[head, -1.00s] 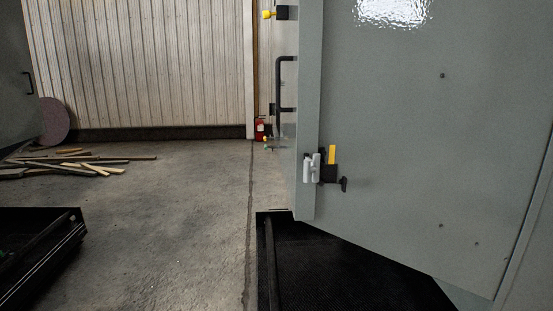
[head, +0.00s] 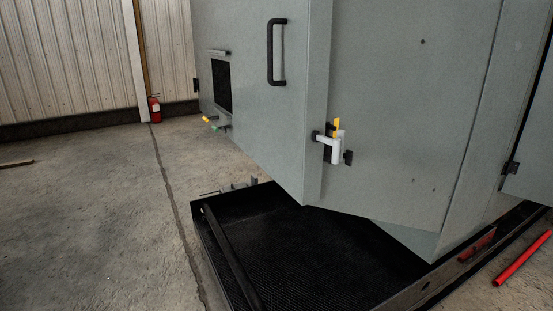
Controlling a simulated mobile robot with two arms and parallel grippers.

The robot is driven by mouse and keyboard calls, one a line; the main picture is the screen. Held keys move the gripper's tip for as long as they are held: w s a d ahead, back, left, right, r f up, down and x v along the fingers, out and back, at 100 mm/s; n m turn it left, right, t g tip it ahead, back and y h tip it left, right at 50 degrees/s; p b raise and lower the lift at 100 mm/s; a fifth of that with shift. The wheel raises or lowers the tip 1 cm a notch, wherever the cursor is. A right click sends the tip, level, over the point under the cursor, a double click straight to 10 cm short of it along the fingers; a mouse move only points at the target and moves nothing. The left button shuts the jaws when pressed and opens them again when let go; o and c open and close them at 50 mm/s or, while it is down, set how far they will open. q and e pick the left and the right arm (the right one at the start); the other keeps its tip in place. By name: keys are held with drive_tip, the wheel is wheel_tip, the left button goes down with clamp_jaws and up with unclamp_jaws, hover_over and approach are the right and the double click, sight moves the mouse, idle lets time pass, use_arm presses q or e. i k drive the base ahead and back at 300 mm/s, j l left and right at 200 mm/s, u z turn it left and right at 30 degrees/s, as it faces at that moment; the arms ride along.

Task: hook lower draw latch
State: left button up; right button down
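The lower draw latch (head: 335,127) is low on the grey enclosure, by the upright corner edge. It has a yellow lever standing upright, pale grey parts below and left of it, and small black parts on either side. The pale part reaches left towards a small black piece (head: 316,136) at the corner. It is too small to tell whether the latch is hooked on it. The grey front panel (head: 262,115) carries a black handle (head: 270,52). Neither of my grippers shows.
A black ribbed tray (head: 290,250) with raised edges lies under the enclosure. A red bar (head: 522,258) lies on the floor at right. A fire extinguisher (head: 155,109) stands by the back wall. The concrete floor at left (head: 90,220) is mostly clear.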

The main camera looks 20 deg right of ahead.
sight(338, 143)
drive_tip(key=k+j, duration=0.1)
drive_tip(key=j, duration=0.35)
drive_tip(key=k+j, duration=0.1)
drive_tip(key=j, duration=0.3)
drive_tip(key=k+j, duration=0.1)
drive_tip(key=j, duration=0.35)
